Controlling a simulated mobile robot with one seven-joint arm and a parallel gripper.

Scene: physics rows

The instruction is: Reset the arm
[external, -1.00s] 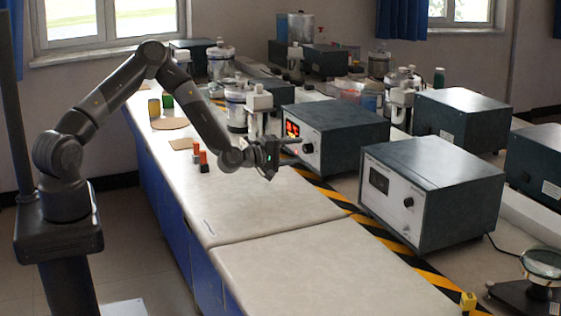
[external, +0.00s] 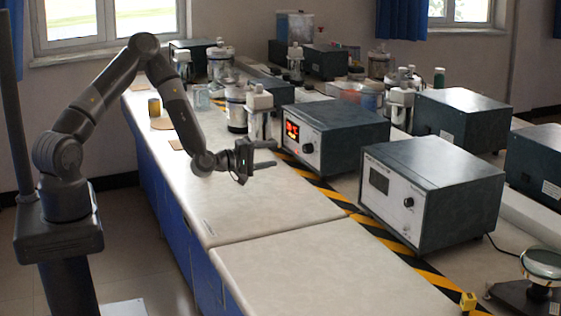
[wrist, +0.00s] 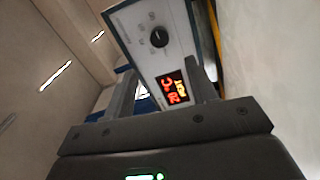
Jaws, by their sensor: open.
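My gripper (external: 273,157) hangs above the light bench top (external: 250,205) in the external view, its two fingers pointing right. The fingers are apart with nothing between them. The wrist view shows the open gripper (wrist: 162,72) tilted, with the front of a box instrument (wrist: 150,40) and its lit red-orange display beyond the fingers. My arm bends up from its base at the left and down to the bench.
A dark box instrument with a lit display (external: 335,138) and another with a dark screen (external: 430,190) stand to the right, behind yellow-black tape (external: 345,205). The near bench is clear.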

